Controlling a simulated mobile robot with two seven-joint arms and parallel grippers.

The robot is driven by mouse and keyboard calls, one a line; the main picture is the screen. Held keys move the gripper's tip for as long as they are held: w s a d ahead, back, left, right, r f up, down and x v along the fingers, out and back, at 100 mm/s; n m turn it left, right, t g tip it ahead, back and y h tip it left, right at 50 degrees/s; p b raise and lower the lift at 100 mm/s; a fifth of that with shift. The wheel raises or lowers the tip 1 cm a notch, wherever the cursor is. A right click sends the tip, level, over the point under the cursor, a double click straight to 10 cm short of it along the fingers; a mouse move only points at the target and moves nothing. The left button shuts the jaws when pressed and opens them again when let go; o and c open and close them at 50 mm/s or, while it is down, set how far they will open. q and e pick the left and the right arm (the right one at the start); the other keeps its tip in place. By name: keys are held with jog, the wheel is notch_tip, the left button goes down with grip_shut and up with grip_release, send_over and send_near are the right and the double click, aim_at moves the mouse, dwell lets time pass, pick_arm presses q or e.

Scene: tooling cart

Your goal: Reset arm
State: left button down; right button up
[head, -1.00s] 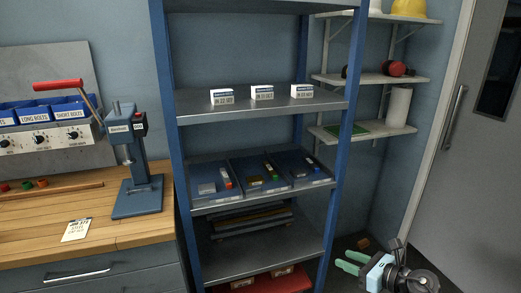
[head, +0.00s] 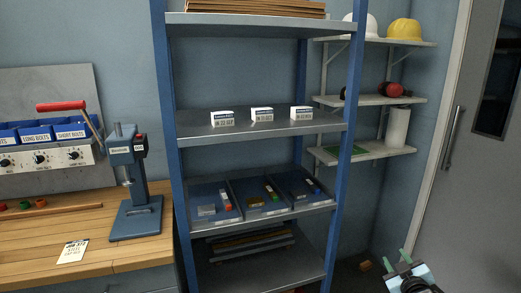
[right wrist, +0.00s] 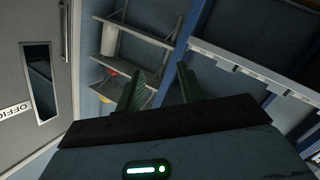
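My right gripper (head: 408,260) is at the bottom right of the head view, low in front of the door and to the right of the blue shelf rack (head: 258,126). Its green fingers point upward. In the right wrist view the two fingers of the right gripper (right wrist: 160,80) stand apart with nothing between them. My left gripper and arm are not in view.
A wooden bench (head: 110,232) with a press (head: 135,190) stands left. Wall shelves (head: 370,151) with helmets and a grey door (head: 470,190) are right. A small brown block (head: 366,265) lies on the floor.

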jog(key=s+a+f+m+g+y, duration=0.1)
jog(key=s+a+f+g, duration=0.1)
jog(key=s+a+f, duration=0.5)
jog(key=s+a+f+m+g+y, duration=0.1)
jog(key=s+a+f+g, duration=0.1)
jog(key=s+f, duration=0.8)
jog(key=s+a+f+g, duration=0.1)
jog(key=s+a, duration=0.2)
jog(key=s, duration=0.6)
jog(key=s+a+f+g+y, duration=0.1)
jog(key=s+a+f, duration=0.1)
jog(key=s, duration=0.8)
jog(key=s+a+f+m+g, duration=0.1)
jog(key=s+a, duration=0.3)
jog(key=s, duration=0.6)
jog(key=shift+a+f+g+y, duration=0.3)
jog(key=shift+a+f+y, duration=0.1)
jog(key=shift+f, duration=0.25)
